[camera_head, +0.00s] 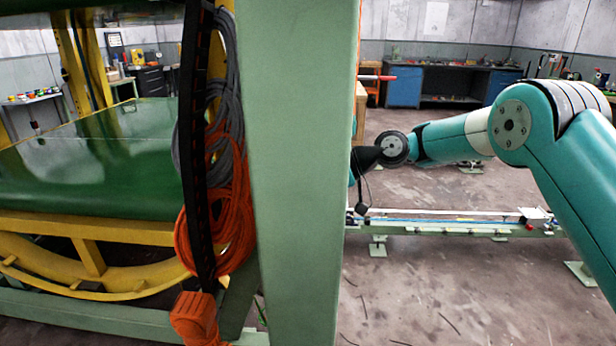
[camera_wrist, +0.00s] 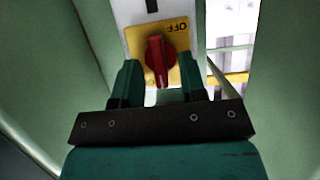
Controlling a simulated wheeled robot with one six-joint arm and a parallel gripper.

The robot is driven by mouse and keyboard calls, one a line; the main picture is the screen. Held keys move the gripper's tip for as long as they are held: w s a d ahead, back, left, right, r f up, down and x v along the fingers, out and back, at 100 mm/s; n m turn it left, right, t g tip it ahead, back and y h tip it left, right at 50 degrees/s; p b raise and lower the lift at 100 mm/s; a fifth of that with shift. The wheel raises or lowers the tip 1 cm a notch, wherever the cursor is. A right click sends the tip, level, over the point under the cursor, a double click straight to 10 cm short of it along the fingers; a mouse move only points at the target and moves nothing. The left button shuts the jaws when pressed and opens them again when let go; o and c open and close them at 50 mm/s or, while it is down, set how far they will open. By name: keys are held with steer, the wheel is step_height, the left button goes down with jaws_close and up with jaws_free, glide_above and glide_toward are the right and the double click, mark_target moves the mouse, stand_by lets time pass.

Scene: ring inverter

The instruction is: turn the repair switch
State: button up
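The repair switch shows in the wrist view as a red rotary knob (camera_wrist: 158,60) on a yellow plate (camera_wrist: 179,38) marked OFF, set on a white box (camera_wrist: 132,12). My gripper (camera_wrist: 160,80) is open, with one green finger to the left of the knob and one to the right. Gaps show between the fingers and the knob, and the fingertips lie close to the plate's lower edge. I cannot tell how far the fingers reach in depth. In the head view the switch and the gripper are hidden behind the green post (camera_head: 300,170).
Green walls flank the switch box on both sides in the wrist view. In the head view, orange and grey cables (camera_head: 215,200) hang left of the post. A low rail (camera_head: 460,225) runs along the floor behind my arm. Blue cabinets (camera_head: 404,87) stand at the far wall.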

steer(key=shift+c, duration=0.4)
jaws_close()
steer(key=shift+f+b, duration=0.15)
steer(key=shift+b, duration=0.5)
steer(key=n+t+y+b, duration=0.1)
steer(key=n+b, duration=0.3)
steer(key=b, duration=0.9)
steer(key=n+t+y+b, duration=0.1)
steer(key=n+t+b, duration=0.2)
steer(key=b, duration=1)
steer(key=s+f+n+t+y+b, duration=0.1)
steer(key=n+t+b, duration=0.2)
steer(key=b, duration=1)
steer(key=shift+s+n, duration=0.1)
steer(key=shift+n, duration=1.6)
